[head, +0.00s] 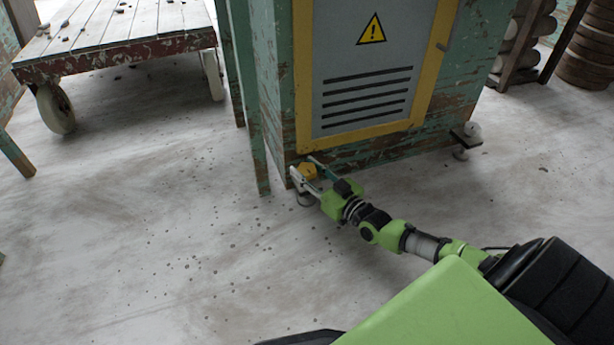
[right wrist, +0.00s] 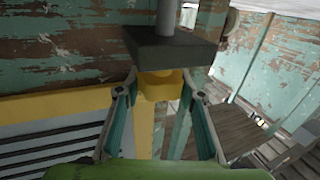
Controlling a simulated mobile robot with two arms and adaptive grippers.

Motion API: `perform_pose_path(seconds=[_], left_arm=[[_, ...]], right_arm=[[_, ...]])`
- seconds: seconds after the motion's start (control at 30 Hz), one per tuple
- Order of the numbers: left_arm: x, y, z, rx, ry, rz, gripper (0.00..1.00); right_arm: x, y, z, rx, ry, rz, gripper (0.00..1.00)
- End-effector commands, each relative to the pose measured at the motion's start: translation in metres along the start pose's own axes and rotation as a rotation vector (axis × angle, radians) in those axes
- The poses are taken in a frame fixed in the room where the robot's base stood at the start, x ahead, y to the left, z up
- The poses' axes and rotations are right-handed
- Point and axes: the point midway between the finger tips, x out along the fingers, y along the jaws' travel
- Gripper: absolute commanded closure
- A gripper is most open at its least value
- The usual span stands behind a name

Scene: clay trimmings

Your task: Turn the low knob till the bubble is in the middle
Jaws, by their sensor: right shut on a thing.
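The low knob (head: 307,171) is yellow and sits at the lower near corner of the green, worn cabinet (head: 275,110). My right gripper (head: 308,174) reaches it low above the floor, one finger on each side, shut on it. In the right wrist view the yellow knob (right wrist: 160,86) shows between the fingertips of my gripper (right wrist: 163,88), partly hidden by a dark block (right wrist: 168,47) with a grey post. I see no bubble or level in either view. My left gripper is not in view.
A wheeled cart (head: 120,50) stands at the back left. Stacked round things (head: 590,50) are at the back right. The floor (head: 180,240) in front is open, with small crumbs.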

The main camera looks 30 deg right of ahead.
Motion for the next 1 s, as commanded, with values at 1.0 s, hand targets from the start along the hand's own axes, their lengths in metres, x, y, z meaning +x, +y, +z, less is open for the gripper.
perform_pose_path(seconds=[1.0], left_arm=[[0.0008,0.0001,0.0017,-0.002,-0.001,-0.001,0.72]], right_arm=[[-0.0005,0.0000,-0.0004,0.001,-0.004,-0.126,0.47]])
